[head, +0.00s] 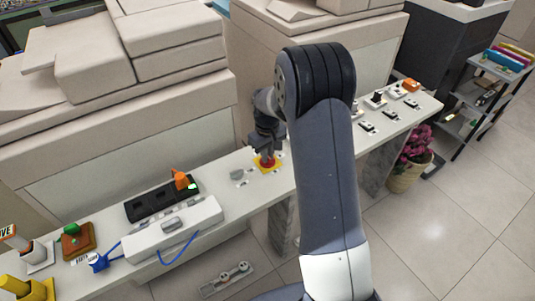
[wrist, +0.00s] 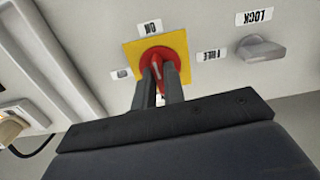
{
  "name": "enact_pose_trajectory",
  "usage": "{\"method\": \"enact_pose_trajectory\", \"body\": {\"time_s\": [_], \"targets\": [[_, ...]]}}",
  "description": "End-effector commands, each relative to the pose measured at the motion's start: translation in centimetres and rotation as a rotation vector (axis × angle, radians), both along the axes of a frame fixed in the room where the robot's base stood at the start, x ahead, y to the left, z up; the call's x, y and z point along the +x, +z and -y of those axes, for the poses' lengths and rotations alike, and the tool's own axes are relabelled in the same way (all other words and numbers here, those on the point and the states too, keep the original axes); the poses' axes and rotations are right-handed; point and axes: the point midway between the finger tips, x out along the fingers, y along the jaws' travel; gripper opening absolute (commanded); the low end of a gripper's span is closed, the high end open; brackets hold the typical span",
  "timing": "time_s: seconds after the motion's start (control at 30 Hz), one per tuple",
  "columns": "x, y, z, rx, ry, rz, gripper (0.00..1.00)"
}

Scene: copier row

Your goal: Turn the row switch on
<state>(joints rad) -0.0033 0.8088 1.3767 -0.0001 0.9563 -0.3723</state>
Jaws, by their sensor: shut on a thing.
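The row switch is a red rotary knob (wrist: 151,54) on a yellow square plate (wrist: 178,40). In the head view the red knob (head: 267,162) and yellow plate (head: 263,169) sit on the light counter. My gripper (wrist: 160,72) is shut on the red knob, one dark finger on each side of its handle. In the head view my gripper (head: 266,150) is over the plate. An ON label (wrist: 150,28) is above the plate in the wrist view, and a small unreadable label (wrist: 121,73) is to its left. The fingers hide part of the handle.
A grey knob (wrist: 262,48) with a LOCK label (wrist: 254,16) is right of the switch in the wrist view. A black strip (head: 150,203) with an orange part and a white box (head: 170,229) lie left along the counter (head: 236,205). Copiers (head: 110,130) stand behind.

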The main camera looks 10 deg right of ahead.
Motion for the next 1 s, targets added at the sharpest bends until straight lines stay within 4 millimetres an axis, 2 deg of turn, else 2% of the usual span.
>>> {"method": "enact_pose_trajectory", "body": {"time_s": [0.27, 0.7, 0.73, 1.0], "targets": [[0.04, 0.07, 0.01, -0.001, -0.069, 0.001, 0.00], [0.04, 0.08, 0.01, 0.000, -0.079, 0.001, 0.00], [0.04, 0.08, 0.00, 0.000, -0.079, 0.001, 0.12], [0.02, 0.04, 0.00, 0.000, -0.077, 0.001, 0.33]]}}
